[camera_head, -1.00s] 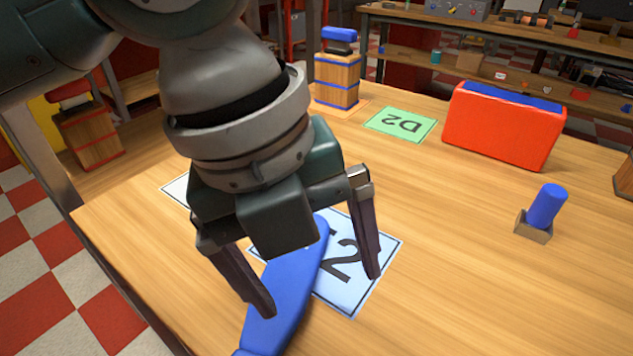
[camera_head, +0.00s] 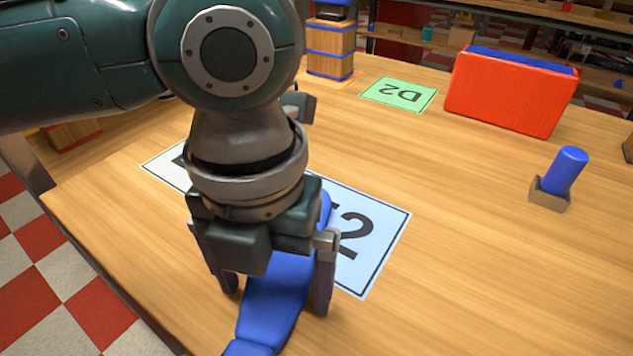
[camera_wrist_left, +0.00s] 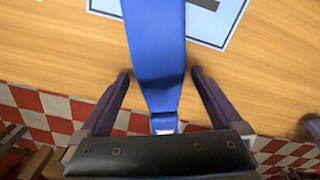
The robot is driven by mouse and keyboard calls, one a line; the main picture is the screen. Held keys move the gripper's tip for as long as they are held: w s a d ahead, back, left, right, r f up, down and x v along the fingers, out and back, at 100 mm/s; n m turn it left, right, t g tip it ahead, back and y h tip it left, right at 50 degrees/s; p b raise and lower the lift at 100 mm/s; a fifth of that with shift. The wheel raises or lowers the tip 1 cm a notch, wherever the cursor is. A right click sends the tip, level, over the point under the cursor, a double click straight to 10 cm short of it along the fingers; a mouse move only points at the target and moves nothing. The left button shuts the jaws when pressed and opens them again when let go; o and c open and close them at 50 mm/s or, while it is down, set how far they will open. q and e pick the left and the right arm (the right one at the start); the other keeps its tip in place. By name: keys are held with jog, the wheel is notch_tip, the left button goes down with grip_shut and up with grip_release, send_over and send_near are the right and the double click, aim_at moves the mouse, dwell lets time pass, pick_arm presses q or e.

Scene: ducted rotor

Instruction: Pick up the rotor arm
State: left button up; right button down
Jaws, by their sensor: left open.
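The rotor arm is the long blue piece (camera_head: 275,297) lying on the table, partly over the light blue card marked 2. It also shows in the left wrist view (camera_wrist_left: 157,50), running down between the fingers. My left gripper (camera_head: 275,295) is open, pointing down, with one finger on each side of the blue piece. In the left wrist view the left gripper (camera_wrist_left: 158,80) has a gap between each finger and the blue piece. My gripper hides part of the blue piece in the head view. My right gripper is not in view.
The light blue card (camera_head: 375,245) lies under the piece. A green D2 card (camera_head: 399,94), a red box (camera_head: 510,95) and a blue cylinder in a small holder (camera_head: 566,172) are farther back and right. The table's right middle is clear.

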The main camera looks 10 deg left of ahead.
pick_arm(q)
jog(key=shift+f, duration=0.1)
grip_shut()
dwell(0.8)
